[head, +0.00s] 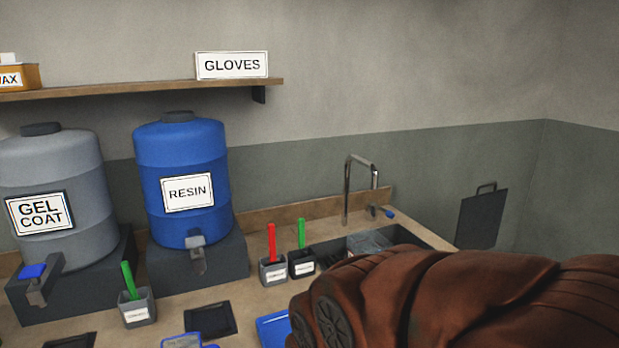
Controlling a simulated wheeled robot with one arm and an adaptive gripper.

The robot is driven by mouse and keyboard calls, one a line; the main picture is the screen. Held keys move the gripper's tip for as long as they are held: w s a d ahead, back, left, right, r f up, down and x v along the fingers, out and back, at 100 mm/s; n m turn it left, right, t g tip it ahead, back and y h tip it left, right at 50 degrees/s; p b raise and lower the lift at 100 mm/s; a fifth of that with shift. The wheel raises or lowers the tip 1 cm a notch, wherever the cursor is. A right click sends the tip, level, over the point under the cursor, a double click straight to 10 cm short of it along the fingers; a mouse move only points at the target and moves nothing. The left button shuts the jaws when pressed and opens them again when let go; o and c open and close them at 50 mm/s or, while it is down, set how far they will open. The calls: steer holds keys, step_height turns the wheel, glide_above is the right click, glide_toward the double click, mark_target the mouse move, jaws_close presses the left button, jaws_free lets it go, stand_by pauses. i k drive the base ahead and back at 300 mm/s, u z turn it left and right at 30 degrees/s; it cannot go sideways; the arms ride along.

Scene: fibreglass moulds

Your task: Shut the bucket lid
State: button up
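A dark flat panel (482,220) with a small handle on its top edge stands upright beyond the right end of the counter. It looks like a raised lid, and its lower part is hidden behind the counter and my arm. No bucket body shows, so I cannot tell whether this panel is the bucket's lid. My brown-covered arm fills the lower right of the head view. My gripper is not in view.
A counter (268,318) holds a grey gel coat drum (60,170), a blue resin drum (180,150), small cups (137,313) with coloured sticks, and a sink (335,250) with a tap (347,190). A shelf (150,90) runs above. Bare wall lies behind the panel.

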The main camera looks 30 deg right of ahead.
mark_target(481, 215)
steer(key=z, duration=3.25)
steer(key=i, duration=2.45)
steer(key=u, duration=3.6)
